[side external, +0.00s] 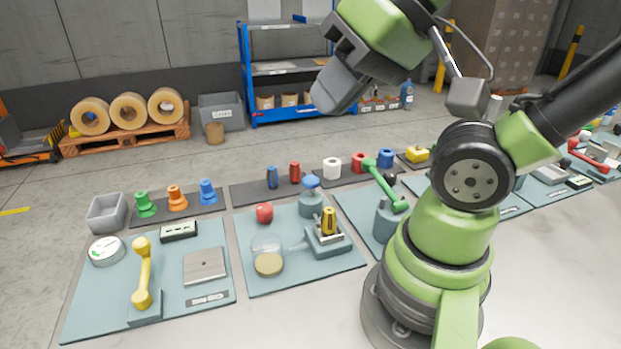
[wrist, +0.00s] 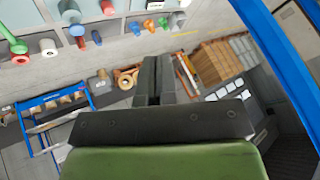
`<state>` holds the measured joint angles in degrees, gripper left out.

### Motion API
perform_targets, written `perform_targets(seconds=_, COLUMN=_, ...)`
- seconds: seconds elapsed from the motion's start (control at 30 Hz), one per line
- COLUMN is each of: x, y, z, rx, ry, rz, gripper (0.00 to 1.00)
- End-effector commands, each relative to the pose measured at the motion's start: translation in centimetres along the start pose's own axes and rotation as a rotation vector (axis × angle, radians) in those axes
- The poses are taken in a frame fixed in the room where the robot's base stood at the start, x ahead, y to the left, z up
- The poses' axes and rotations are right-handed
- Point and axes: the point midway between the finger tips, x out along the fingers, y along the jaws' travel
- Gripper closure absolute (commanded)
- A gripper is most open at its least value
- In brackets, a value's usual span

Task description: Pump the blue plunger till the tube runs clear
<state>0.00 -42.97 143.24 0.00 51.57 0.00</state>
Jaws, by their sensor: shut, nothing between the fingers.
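The blue plunger (side external: 311,182) is a round blue knob on top of a grey-blue pump body (side external: 311,204), on the middle teal mat. A short pale tube (side external: 298,246) runs between a clear jar (side external: 267,250) with amber contents and a grey-blue block (side external: 327,244) carrying a yellow part (side external: 329,220). I cannot tell what is inside the tube. My gripper (side external: 328,103) is shut and empty, raised high above and behind the mat, well apart from the plunger. Its fingers (wrist: 155,80) also show pressed together in the wrist view.
A red ball (side external: 264,212) lies left of the pump. A green lever (side external: 385,184) stands to the right. Blue and red pegs (side external: 283,173) stand on a dark strip behind. The left mat holds a yellow handle (side external: 142,270) and a grey plate (side external: 205,265).

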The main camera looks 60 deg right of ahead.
Motion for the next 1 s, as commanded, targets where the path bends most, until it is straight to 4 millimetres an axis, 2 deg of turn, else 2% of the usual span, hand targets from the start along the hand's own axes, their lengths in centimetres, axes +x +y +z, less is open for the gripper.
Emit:
perform_targets(seconds=0.23, x=0.2, y=0.0, z=-0.1, rx=0.036, ry=-0.008, rz=0.002, gripper=1.00)
perform_targets(seconds=0.37, x=1.0, y=0.2, z=-0.8, rx=0.234, ry=-0.050, rz=0.012, gripper=1.00)
perform_targets(seconds=0.47, x=2.4, y=0.6, z=-1.8, rx=0.531, ry=-0.100, rz=0.026, gripper=1.00)
perform_targets(seconds=0.67, x=5.7, y=2.9, z=-5.0, rx=1.314, ry=-0.183, rz=0.047, gripper=1.00)
perform_targets(seconds=0.77, x=7.4, y=5.0, z=-6.7, rx=1.718, ry=-0.206, rz=0.047, gripper=1.00)
perform_targets(seconds=0.9, x=9.5, y=8.9, z=-8.7, rx=2.278, ry=-0.221, rz=0.024, gripper=1.00)
perform_targets(seconds=1.0, x=10.7, y=12.0, z=-9.6, rx=2.627, ry=-0.224, rz=-0.009, gripper=1.00)
